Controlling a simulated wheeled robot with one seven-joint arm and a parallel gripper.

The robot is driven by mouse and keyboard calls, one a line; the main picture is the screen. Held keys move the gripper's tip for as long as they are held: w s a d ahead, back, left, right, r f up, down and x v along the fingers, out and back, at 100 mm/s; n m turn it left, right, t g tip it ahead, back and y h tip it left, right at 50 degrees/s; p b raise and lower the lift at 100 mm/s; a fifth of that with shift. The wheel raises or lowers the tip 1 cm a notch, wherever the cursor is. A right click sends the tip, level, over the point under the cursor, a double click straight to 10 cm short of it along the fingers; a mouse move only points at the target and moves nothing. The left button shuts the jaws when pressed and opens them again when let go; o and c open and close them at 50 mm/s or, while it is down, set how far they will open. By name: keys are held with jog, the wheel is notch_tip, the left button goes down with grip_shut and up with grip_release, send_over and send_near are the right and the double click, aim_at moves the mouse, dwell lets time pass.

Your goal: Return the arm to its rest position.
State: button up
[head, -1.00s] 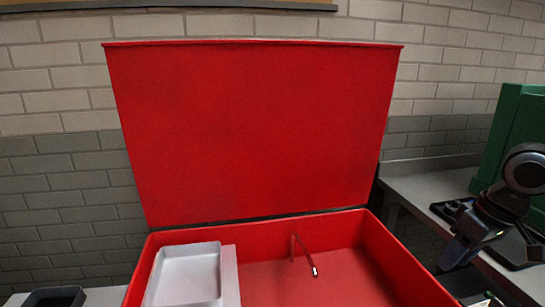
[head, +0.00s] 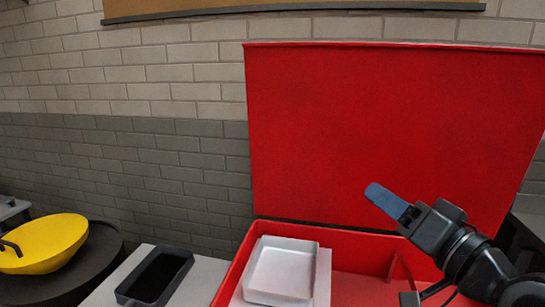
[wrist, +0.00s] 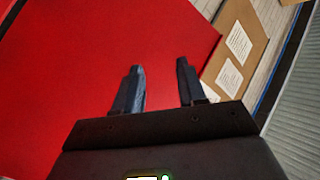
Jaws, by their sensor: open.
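My gripper (head: 384,200) is in the right half of the head view, in front of the raised red lid (head: 390,120) of the red chassis. My arm comes in from the lower right corner. In the wrist view my gripper (wrist: 158,88) shows two dark fingers apart, with nothing between them. A red surface fills most of the wrist view behind the fingers.
A white tray (head: 281,268) sits in the red chassis box (head: 350,290). A dark open bin (head: 155,276) stands on a pale surface to its left. A yellow bowl-like part (head: 45,243) lies farther left. A cardboard box (wrist: 232,50) with white labels shows in the wrist view.

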jog(key=s+a+f+m+h, duration=0.1)
jog(key=s+f+m+h, duration=0.25)
jog(key=s+f, duration=0.6)
jog(key=s+a+f+m+h, duration=0.2)
jog(key=s+f+h, duration=0.4)
jog(key=s, duration=0.6)
jog(key=s+d+f+n+g+y, duration=0.1)
jog(key=s+d+n, duration=0.2)
jog(key=s, duration=0.7)
jog(key=s+d+f+n+g+y, duration=0.1)
jog(key=s+d+n, duration=0.2)
jog(key=s, duration=0.7)
jog(key=shift+s+f+n, duration=0.25)
jog(key=shift+f+n, duration=0.15)
jog(key=shift+n, duration=0.65)
